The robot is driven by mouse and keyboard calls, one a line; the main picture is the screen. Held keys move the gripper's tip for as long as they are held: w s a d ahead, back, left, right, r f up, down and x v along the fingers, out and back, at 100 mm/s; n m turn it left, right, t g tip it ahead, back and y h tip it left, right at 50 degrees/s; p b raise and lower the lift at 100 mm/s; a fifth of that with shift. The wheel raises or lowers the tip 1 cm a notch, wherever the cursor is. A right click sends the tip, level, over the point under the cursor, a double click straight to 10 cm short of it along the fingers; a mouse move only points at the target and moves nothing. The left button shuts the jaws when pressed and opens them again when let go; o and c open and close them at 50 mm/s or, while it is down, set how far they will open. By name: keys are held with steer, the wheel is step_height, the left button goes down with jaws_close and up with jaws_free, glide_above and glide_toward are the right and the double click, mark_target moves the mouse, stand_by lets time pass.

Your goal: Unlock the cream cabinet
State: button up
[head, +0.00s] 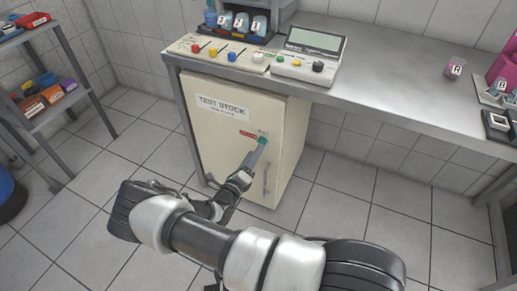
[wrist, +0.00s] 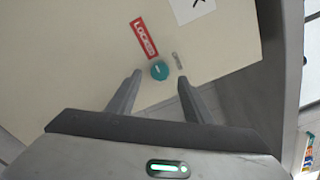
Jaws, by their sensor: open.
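The cream cabinet (head: 220,120) stands under the left part of the metal bench, with its door closed and a "TEST STOCK" label on it. A teal round knob (wrist: 159,70) is on the door, beside a red "LOCKED" label (wrist: 144,38) and a small grey marking (wrist: 177,61). In the head view the knob (head: 262,140) shows just at the tip of my gripper. My gripper (wrist: 158,82) is open, its two fingers pointing at the door on either side of the knob's lower edge. I cannot tell whether either finger touches it. A vertical grey handle (head: 266,183) is lower right on the door.
The metal bench (head: 400,90) carries a panel with coloured knobs (head: 228,52), a grey display device (head: 308,53) and a cup marked A (head: 455,68). A shelf (head: 50,100) with coloured bins stands at left. The tiled floor between is clear.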

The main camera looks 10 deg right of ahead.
steer(key=shift+b+x, duration=0.35)
steer(key=shift+x, duration=1.9)
steer(key=c, duration=1.1)
